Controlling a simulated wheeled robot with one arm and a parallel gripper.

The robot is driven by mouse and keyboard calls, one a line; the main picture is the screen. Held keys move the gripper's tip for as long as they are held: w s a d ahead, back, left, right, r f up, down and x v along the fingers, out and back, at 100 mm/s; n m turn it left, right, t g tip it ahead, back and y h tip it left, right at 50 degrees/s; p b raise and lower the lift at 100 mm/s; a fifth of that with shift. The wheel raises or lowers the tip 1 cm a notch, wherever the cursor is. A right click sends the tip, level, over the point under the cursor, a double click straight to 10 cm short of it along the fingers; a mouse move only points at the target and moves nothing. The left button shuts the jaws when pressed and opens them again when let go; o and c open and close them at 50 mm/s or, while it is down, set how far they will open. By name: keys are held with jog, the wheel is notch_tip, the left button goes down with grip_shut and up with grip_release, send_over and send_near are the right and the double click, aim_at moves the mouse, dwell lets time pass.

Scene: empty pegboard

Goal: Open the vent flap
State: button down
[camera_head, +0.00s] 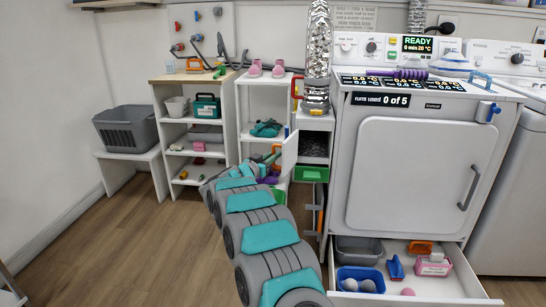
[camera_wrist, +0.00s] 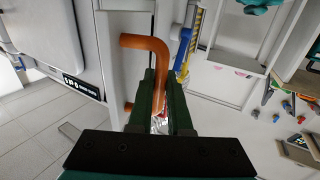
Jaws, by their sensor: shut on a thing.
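A white flap panel (camera_head: 290,152) stands out at an angle from the narrow cabinet left of the dryer in the head view, so it looks at least partly open. An orange handle (camera_head: 276,149) is on its left side. In the wrist view the orange bent handle (camera_wrist: 148,43) runs down between my dark green fingers. My gripper (camera_wrist: 162,80) is shut on this handle. In the head view my gripper (camera_head: 268,170) is small and partly hidden by my arm at the panel's lower left.
The dryer (camera_head: 410,175) stands right, its lower drawer (camera_head: 455,285) pulled out. A silver duct (camera_head: 317,55) rises above the narrow cabinet. A white shelf (camera_head: 255,95) with items stands close left of the panel. A grey basket (camera_head: 127,128) is far left. Floor at left is clear.

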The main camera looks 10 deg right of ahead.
jog(key=shift+d, duration=0.1)
jog(key=c, duration=1.1)
grip_release()
jog(key=shift+b+v, duration=0.45)
jog(key=shift+v, duration=3.45)
jog(key=shift+r, duration=0.1)
